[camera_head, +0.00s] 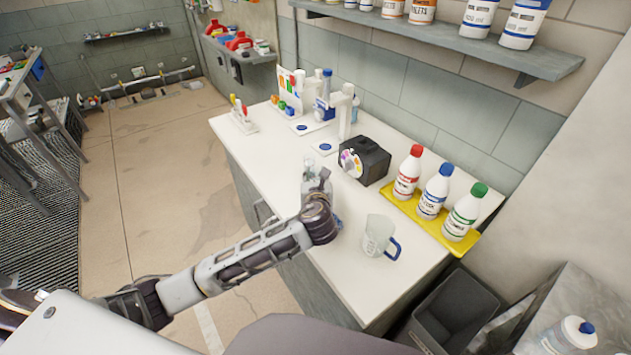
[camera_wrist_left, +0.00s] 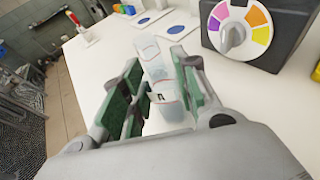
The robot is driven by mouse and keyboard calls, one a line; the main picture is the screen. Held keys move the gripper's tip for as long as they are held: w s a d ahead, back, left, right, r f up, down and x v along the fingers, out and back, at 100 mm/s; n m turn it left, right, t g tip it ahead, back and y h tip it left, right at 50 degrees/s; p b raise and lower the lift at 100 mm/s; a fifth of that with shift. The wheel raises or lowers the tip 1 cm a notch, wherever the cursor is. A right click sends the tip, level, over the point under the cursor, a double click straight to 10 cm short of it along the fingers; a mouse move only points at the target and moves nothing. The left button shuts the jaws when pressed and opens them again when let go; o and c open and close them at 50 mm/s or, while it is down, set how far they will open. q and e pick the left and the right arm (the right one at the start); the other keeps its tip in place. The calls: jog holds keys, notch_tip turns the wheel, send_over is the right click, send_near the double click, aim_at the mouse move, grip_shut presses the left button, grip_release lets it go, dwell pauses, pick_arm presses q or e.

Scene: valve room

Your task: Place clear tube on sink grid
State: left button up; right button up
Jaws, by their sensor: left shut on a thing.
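My left gripper (camera_head: 317,187) reaches over the white counter from the left. In the left wrist view its green-padded fingers (camera_wrist_left: 158,90) are on either side of a clear tube (camera_wrist_left: 152,62) and shut on it. The tube is see-through with faint markings, and its upper end sticks out beyond the fingers. In the head view the clear tube (camera_head: 308,168) shows just past the gripper, partly hidden by it. I cannot tell whether its lower end touches the counter. No sink grid can be made out. My right gripper is out of view.
The white counter (camera_head: 285,165) holds a black box with a colored dial (camera_head: 364,160), a clear pitcher with blue handle (camera_head: 379,237) and a yellow tray (camera_head: 466,243) with three bottles. White stands (camera_head: 344,112) are at the back. A dark bin (camera_head: 455,308) stands by the counter's near end.

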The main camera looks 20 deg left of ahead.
pick_arm(q)
notch_tip(320, 180, up, 10)
jog(key=shift+p, duration=0.35)
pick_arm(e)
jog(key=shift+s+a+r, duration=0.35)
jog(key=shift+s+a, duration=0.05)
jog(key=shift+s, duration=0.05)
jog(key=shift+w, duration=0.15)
pick_arm(q)
jog(key=shift+s+f, duration=0.1)
jog(key=shift+s, duration=0.05)
dwell(0.4)
